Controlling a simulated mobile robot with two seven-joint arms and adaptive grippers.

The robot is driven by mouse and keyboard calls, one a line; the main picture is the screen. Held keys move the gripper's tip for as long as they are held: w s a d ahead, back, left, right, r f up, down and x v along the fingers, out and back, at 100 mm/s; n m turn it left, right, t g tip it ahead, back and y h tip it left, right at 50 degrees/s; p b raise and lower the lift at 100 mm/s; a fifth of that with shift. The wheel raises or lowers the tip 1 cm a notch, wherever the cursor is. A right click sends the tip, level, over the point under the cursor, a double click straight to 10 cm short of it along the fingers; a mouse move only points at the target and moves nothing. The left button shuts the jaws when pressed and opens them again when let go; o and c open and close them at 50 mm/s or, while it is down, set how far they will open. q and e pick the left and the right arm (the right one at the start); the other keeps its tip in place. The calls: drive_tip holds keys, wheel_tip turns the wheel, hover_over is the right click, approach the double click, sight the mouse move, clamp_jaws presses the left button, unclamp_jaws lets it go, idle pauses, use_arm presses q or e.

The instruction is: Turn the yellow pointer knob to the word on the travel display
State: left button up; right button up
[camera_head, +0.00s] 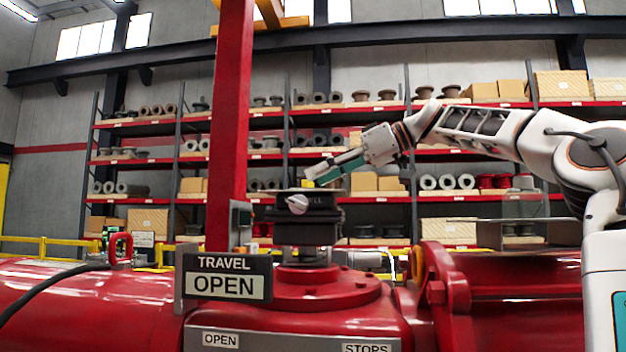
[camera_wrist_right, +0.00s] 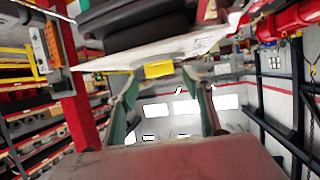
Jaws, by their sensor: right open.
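The travel display (camera_head: 228,278) reads OPEN and stands at the front left of the red actuator housing. A dark switch box (camera_head: 304,222) stands on top of the housing, with a pale knob on its front (camera_head: 297,204). In the right wrist view a yellow block, seemingly the pointer knob (camera_wrist_right: 158,69), sits at the box's pale top plate (camera_wrist_right: 180,52), with the fingers on either side. My right gripper (camera_head: 313,176) is open, tilted down to the left just above the box. Contact with the yellow block cannot be told. My left gripper is out of view.
A red post (camera_head: 230,120) rises just left of the box. Two labels, OPEN (camera_head: 220,340) and STOPS (camera_head: 366,347), are on the housing's front. A red flange (camera_head: 447,285) is to the right. Shelves (camera_head: 395,150) with boxes and spools stand behind.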

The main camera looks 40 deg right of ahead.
drive_tip(key=shift+x, duration=1)
drive_tip(key=shift+w+a, duration=0.1)
drive_tip(key=shift+w, duration=0.1)
drive_tip(key=c, duration=1.1)
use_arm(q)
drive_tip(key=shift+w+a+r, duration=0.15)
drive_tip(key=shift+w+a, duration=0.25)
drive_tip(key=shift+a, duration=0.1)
